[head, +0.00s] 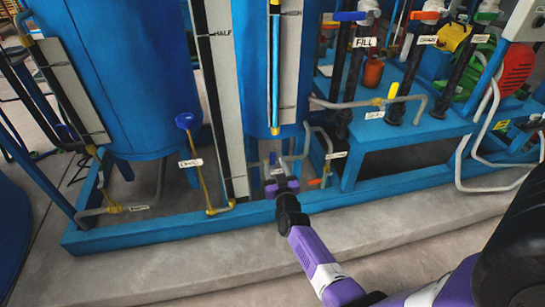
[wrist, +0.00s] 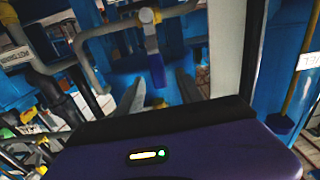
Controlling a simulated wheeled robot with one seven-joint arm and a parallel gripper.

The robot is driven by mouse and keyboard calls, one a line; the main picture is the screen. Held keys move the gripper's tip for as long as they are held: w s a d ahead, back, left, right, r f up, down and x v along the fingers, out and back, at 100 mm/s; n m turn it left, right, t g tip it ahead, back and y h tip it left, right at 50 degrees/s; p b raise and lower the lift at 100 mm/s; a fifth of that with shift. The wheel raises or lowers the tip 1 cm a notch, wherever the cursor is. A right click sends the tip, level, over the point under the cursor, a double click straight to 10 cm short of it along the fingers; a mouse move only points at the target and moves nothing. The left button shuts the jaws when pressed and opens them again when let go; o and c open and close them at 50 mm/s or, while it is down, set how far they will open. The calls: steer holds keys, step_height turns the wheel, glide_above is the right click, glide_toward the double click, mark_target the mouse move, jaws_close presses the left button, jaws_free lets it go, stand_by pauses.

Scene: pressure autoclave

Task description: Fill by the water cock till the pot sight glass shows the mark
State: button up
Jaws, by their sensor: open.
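My gripper (head: 281,166) is low in front of the blue frame, between the vessels, in the head view. In the wrist view its two fingers (wrist: 158,78) are open, with a blue lever (wrist: 155,68) on a pale valve and pipe lying between or just beyond them; I cannot tell whether they touch it. A white tag (wrist: 16,57) nearby is upside down and only partly legible. A sight glass with a pale backing (head: 290,62) stands above my gripper, with a small mark near its top. Another tall gauge strip (head: 222,100) carries a HALF label.
A blue-handled valve tagged FILL (head: 349,16) stands at the upper right, beside other coloured valves. A blue knob (head: 188,120) sits left of my gripper. The blue base rail (head: 130,234) and pipes crowd the area. Concrete floor in front is clear.

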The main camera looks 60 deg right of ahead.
steer(key=p+v, duration=0.1)
steer(key=v, duration=0.2)
steer(key=shift+s+a, duration=0.1)
steer(key=shift+s, duration=0.05)
stand_by(1.2)
steer(key=s+a+r+n+t+y, duration=0.3)
steer(key=s+a+r, duration=0.15)
steer(key=a, duration=0.65)
steer(key=s+a+r+n+t+y, duration=0.25)
steer(key=a+r, duration=0.35)
steer(key=a, duration=0.5)
steer(key=s+a+r+n+g+y, duration=0.15)
steer(key=s+a+r+y, duration=0.25)
steer(key=s+a, duration=0.5)
steer(key=s+a+r+n+g+y, duration=0.15)
steer(key=s+a+r+y, duration=0.3)
steer(key=s+a, duration=0.45)
step_height(320, 180, up, 12)
steer(key=n+p, duration=0.1)
steer(key=p, duration=1.1)
steer(key=shift+s, duration=0.3)
steer(key=shift+a+t, duration=0.1)
steer(key=shift+t, duration=0.15)
